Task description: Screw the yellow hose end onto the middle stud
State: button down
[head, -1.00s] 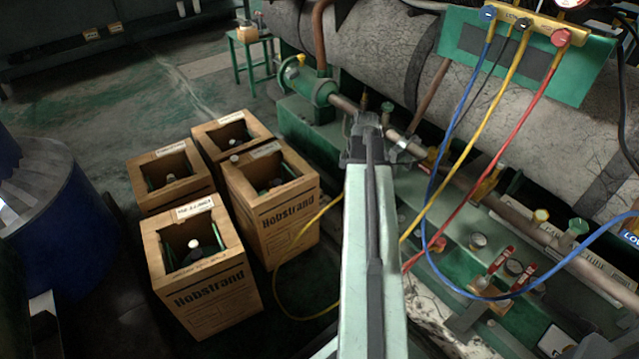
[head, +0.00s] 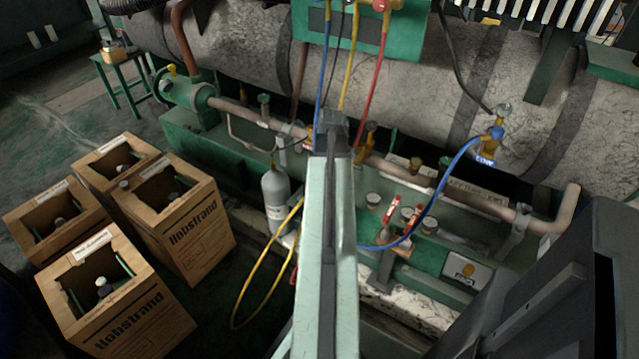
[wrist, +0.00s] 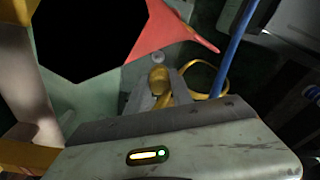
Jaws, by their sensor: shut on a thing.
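My gripper (head: 332,122) is at the far end of my pale green arm in the head view, in front of the pipework, its fingers too small there to read. In the wrist view my gripper (wrist: 160,95) has its grey fingers closed around a yellow fitting, the yellow hose end (wrist: 158,80). The yellow hose (wrist: 203,72) loops behind it; in the head view the yellow hose (head: 238,300) hangs in a loop left of my arm. Several short capped fittings (head: 373,200) stand on the green ledge right of my arm. I cannot tell which is the middle stud.
Open cartons (head: 190,225) stand on the floor at left. A grey cylinder (head: 275,195) stands left of my arm. The blue hose (head: 435,200) arcs across the ledge at right. A red hose (head: 377,62) hangs from the green manifold board (head: 405,38). A dark panel (head: 560,300) fills the lower right.

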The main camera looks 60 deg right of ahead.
jog(key=shift+f+b, duration=2.15)
jog(key=shift+f, duration=0.35)
jog(key=shift+f+b, duration=1.05)
jog(key=shift+f, duration=0.05)
